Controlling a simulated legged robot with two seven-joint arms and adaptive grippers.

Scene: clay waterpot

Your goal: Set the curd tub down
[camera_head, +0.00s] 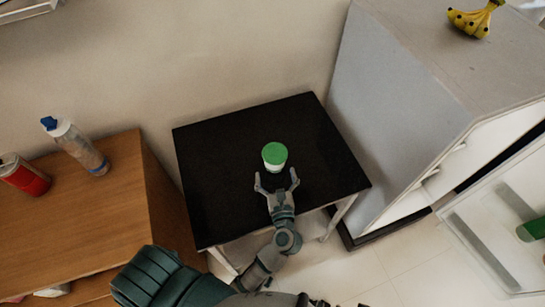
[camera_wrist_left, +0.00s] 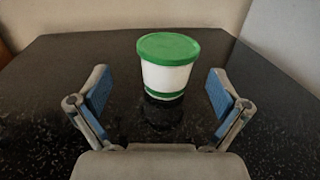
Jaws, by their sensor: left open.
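The curd tub (camera_head: 274,157) is a small white tub with a green lid. It stands upright on the black table (camera_head: 215,165). In the left wrist view the tub (camera_wrist_left: 167,66) stands just beyond my fingertips, with a green band at its base. My left gripper (camera_head: 277,181) is open and empty on the near side of the tub. In the left wrist view its blue-padded fingers (camera_wrist_left: 158,94) are spread wide to either side, apart from the tub. My right gripper is not in view.
A wooden cabinet at the left (camera_head: 90,210) bears a bottle with a blue cap (camera_head: 77,146) and a red can (camera_head: 24,176). A grey fridge (camera_head: 400,100) with its door open stands at the right, with bananas (camera_head: 474,20) on top. The table around the tub is clear.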

